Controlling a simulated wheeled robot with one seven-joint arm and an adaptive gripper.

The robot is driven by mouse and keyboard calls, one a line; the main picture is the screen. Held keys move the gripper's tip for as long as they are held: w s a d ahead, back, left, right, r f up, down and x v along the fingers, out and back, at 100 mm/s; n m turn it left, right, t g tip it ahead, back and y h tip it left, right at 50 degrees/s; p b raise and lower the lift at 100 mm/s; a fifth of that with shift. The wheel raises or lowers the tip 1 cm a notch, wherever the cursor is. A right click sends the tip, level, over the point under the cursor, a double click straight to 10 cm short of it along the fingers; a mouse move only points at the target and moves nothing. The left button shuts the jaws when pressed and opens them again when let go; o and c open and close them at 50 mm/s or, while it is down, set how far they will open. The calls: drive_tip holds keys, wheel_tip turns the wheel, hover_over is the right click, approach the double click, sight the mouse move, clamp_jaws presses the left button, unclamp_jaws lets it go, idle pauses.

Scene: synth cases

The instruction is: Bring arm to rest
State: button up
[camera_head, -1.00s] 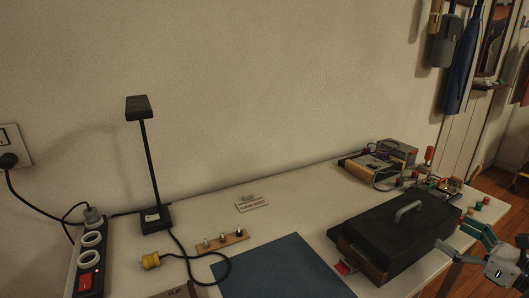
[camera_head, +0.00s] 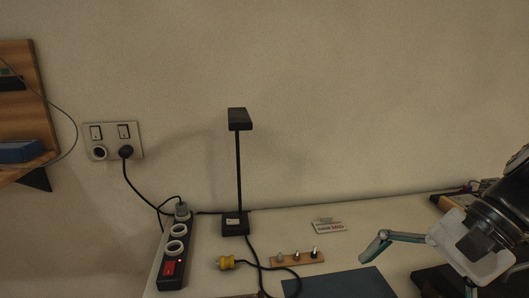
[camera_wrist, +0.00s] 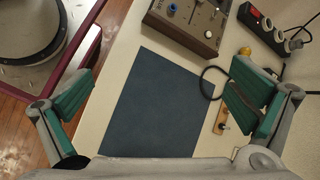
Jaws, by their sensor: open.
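My gripper (camera_wrist: 163,78) is open, with its two green-padded fingers wide apart and nothing between them. In the wrist view it hangs above the workbench, over the dark blue mat (camera_wrist: 155,105). In the head view my gripper (camera_head: 402,250) is at the lower right, above the bench, with one teal finger pointing left. Its other finger is mostly hidden there. The mat also shows at the bottom edge of the head view (camera_head: 340,284).
A black desk lamp (camera_head: 239,170) stands beside a power strip (camera_head: 173,258). A wooden strip with knobs (camera_head: 297,259) and a yellow plug (camera_head: 227,263) lie in front.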

drive_tip(key=s+a+n+h, duration=0.2)
drive_tip(key=s+n+h, duration=0.6)
drive_tip(key=s+n, duration=0.3)
wheel_tip(320, 180, up, 18)
drive_tip(key=t+p, duration=0.3)
drive_tip(key=p, duration=1.3)
drive_tip(key=shift+w+d+t, duration=0.15)
drive_tip(key=shift+t, duration=0.25)
